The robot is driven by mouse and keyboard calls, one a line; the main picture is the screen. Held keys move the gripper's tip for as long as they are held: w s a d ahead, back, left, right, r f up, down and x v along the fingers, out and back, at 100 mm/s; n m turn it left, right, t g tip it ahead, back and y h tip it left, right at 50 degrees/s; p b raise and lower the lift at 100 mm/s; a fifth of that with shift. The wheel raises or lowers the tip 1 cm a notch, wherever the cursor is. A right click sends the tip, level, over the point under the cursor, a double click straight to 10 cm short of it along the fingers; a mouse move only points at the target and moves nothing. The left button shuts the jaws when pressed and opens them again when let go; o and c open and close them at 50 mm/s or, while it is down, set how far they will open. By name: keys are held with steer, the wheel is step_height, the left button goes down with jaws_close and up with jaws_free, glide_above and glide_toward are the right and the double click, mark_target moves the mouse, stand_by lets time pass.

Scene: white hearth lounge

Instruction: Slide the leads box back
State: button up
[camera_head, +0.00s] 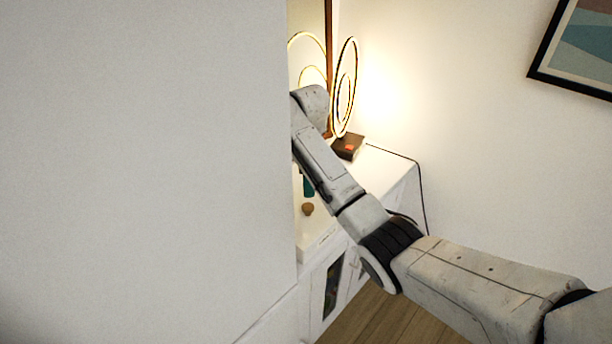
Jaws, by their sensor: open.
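I cannot identify the leads box for certain. A dark brown box-like block (352,143) with a small orange-red patch sits on the white cabinet (385,165) at the foot of a lit ring lamp (346,88); I cannot tell whether it is the lamp's base or a separate box. My arm reaches up and left over the cabinet, and its far end passes behind the edge of a large white surface. My gripper is hidden there.
The large white surface (140,150) fills the left half and blocks the cabinet's left part. A small brown round object (308,209) and a teal object (309,186) stand on the cabinet. A dark cord (422,190) hangs over its right end. A framed picture (580,50) hangs upper right.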

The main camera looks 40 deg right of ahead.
mark_target(307, 206)
step_height(307, 206, down, 9)
steer(key=shift+r+p, duration=0.1)
steer(key=shift+p, duration=0.5)
steer(key=shift+c, duration=0.5)
steer(key=c, duration=1.1)
steer(key=shift+o, duration=0.2)
steer(key=shift+w, duration=0.1)
